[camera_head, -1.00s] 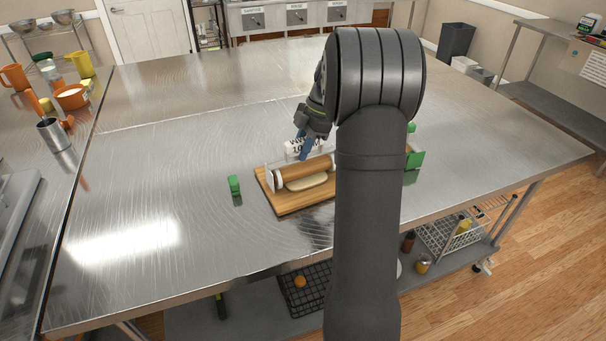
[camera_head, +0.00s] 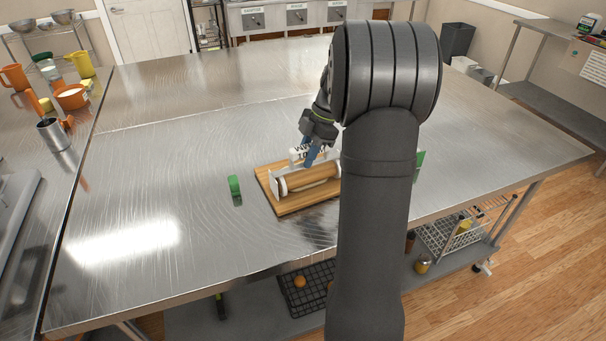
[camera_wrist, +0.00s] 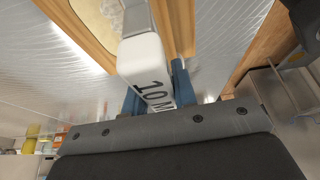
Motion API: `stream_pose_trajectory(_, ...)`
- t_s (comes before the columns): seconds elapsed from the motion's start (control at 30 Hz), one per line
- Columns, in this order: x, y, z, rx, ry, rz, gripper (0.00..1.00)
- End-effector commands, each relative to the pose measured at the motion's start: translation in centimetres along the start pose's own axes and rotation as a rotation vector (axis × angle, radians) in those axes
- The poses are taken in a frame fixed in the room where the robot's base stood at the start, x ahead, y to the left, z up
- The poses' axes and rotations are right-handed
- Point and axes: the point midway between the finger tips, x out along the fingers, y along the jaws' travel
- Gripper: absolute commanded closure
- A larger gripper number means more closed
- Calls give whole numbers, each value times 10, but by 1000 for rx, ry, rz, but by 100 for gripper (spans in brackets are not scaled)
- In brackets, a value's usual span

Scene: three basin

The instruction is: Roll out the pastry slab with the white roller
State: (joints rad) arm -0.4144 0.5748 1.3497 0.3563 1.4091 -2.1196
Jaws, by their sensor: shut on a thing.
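A white lettered block (camera_head: 297,155) stands just behind the cylinder. My gripper (camera_head: 312,157) comes down from behind with its blue fingers at this block. In the wrist view, the fingers are shut on the white block (camera_wrist: 143,62), which serves as the roller's grip and shows black lettering. The pale pastry slab (camera_wrist: 98,16) shows partly on the board at the top of the wrist view. In the head view the roller hides it. My arm covers the board's right end.
A small green block (camera_head: 234,186) stands left of the board. Another green piece (camera_head: 420,163) shows right of my arm. Cups and bowls stand on the counter (camera_head: 30,140) at far left.

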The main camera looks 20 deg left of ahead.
Motion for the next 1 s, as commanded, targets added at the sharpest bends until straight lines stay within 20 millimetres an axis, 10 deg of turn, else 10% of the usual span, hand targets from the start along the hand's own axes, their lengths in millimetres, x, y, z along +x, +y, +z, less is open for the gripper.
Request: stream_pose_trajectory(1.0, 1, 45, 0, 0, 0, 0, 100)
